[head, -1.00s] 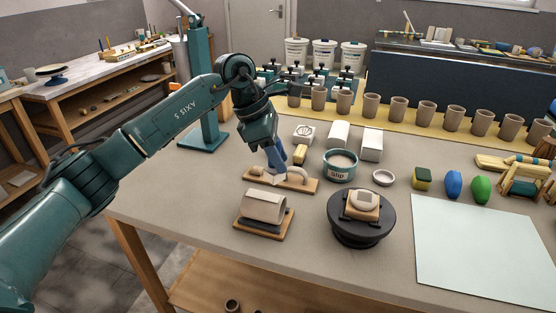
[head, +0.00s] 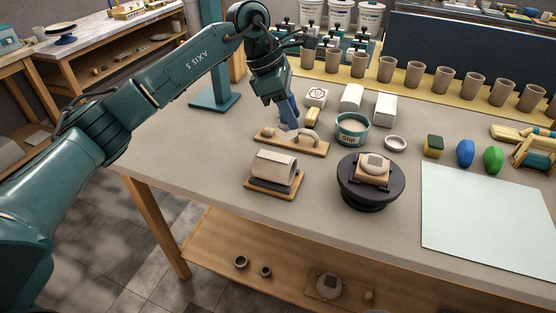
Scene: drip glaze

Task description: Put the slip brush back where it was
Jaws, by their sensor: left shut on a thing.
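My left gripper (head: 289,115) reaches down from the upper left, its blue fingers shut just above the wooden board (head: 292,146). It is shut on the slip brush, which is mostly hidden by the fingers; only a small pale part shows at the tips. I cannot tell whether the brush touches the board. Pale curved clay pieces (head: 310,136) lie on the board. My right gripper is not in view.
A clay cylinder (head: 274,167) on a small board and a dark turntable (head: 371,190) stand in front. A yellow block (head: 312,117), white blocks (head: 385,109) and a pale ring (head: 395,143) are close behind and right. A pale sheet (head: 490,225) covers the right.

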